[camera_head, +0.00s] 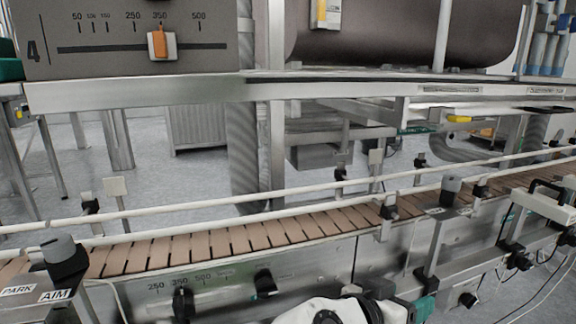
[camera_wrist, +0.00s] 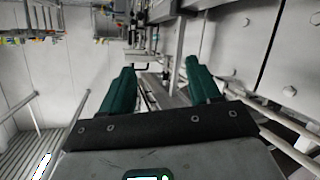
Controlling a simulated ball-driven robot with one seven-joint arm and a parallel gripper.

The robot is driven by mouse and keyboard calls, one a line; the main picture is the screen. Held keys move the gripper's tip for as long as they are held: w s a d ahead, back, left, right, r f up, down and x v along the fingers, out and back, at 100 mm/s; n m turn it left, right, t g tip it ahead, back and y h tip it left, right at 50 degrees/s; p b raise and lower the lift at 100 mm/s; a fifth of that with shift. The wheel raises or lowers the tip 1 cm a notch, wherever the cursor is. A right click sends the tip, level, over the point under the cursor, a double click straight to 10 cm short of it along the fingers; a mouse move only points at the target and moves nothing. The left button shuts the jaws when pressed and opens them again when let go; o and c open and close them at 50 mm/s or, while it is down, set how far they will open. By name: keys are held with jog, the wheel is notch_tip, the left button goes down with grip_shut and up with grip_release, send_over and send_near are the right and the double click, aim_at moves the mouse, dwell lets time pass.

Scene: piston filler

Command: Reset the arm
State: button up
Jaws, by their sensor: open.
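My gripper (camera_wrist: 159,68) shows in the wrist view with its two green fingers spread apart. Nothing is between them. In the head view my white and black arm is at the bottom edge, in front of the conveyor, largely cut off by the frame. A small green part beside it looks like a finger of my gripper; the rest of the gripper is hidden or out of frame.
The conveyor (camera_head: 215,243) with brown slats and white guide rails crosses the head view; its slats look empty. Knobs and clamps line its near side, including a grey knob (camera_head: 59,248). Above is a panel slider (camera_head: 159,42) with an orange pointer near 350.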

jog(key=s+d+f+n+g+y, duration=0.1)
jog(key=s+d+f+n+y, duration=0.15)
jog(key=s+f, duration=0.35)
jog(key=s+d+f+n+g+y, duration=0.1)
jog(key=s+d+f+g, duration=0.2)
jog(key=f, duration=0.5)
jog(key=s+d+f+n+y, duration=0.1)
jog(key=s+d+f+y, duration=0.1)
jog(key=s+d+f, duration=0.45)
jog(key=s+a+f+n+g+y, duration=0.25)
jog(key=s+f, duration=0.25)
jog(key=s, duration=0.3)
jog(key=s+a+f+n+g+y, duration=0.1)
jog(key=s+f+y, duration=0.35)
jog(key=s, duration=0.35)
notch_tip(320, 180, up, 23)
jog(key=p, duration=2.2)
jog(key=shift+f+h+p, duration=0.15)
jog(key=shift+h+p, duration=0.2)
jog(key=shift+d+t, duration=0.1)
jog(key=shift+t, duration=0.15)
